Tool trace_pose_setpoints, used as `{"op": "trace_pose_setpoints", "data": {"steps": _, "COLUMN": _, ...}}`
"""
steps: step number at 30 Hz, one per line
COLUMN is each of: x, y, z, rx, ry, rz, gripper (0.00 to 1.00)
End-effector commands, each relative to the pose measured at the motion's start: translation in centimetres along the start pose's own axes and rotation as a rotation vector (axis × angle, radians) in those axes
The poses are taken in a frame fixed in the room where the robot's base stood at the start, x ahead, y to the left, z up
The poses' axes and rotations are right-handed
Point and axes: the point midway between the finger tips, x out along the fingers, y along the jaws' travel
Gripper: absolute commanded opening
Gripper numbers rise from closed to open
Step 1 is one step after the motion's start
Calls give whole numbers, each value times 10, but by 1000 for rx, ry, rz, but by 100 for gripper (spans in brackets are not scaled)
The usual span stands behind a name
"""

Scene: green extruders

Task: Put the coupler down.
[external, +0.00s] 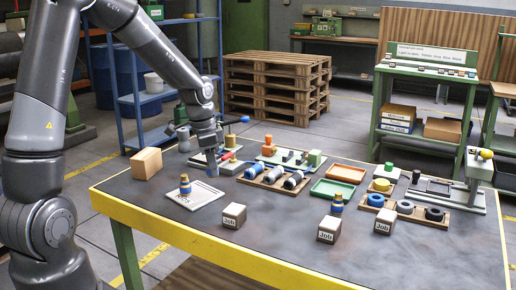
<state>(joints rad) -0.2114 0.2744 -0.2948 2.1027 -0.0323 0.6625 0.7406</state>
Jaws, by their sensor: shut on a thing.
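My gripper (211,158) points down over the back left of the table (270,230). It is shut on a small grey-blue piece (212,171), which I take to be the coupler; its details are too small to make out. The piece hangs at the far edge of a white printed sheet (200,200). I cannot tell whether its lower end touches the table. Similar blue and silver cylinders (271,175) lie in a wooden tray just right of my gripper.
A blue and brass fitting (185,185) stands on the sheet; another (337,203) stands front right. A cardboard box (146,163) sits at the left edge. Job blocks (234,215) line the front. A green tray (333,189) lies right of the wooden tray. The front middle is mostly clear.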

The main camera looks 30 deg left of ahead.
Motion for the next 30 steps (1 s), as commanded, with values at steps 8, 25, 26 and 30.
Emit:
{"op": "trace_pose_setpoints", "data": {"steps": 8, "x": 33, "y": -57, "z": 21, "rx": -3, "ry": 0, "rz": 1, "gripper": 3}}
{"op": "trace_pose_setpoints", "data": {"steps": 25, "x": 81, "y": -71, "z": 32, "rx": 0, "ry": 0, "rz": 0, "gripper": 3}}
{"op": "trace_pose_setpoints", "data": {"steps": 26, "x": 81, "y": -71, "z": 32, "rx": 0, "ry": 0, "rz": -1, "gripper": 3}}
{"op": "trace_pose_setpoints", "data": {"steps": 30, "x": 80, "y": -71, "z": 32, "rx": 0, "ry": 0, "rz": -1, "gripper": 3}}
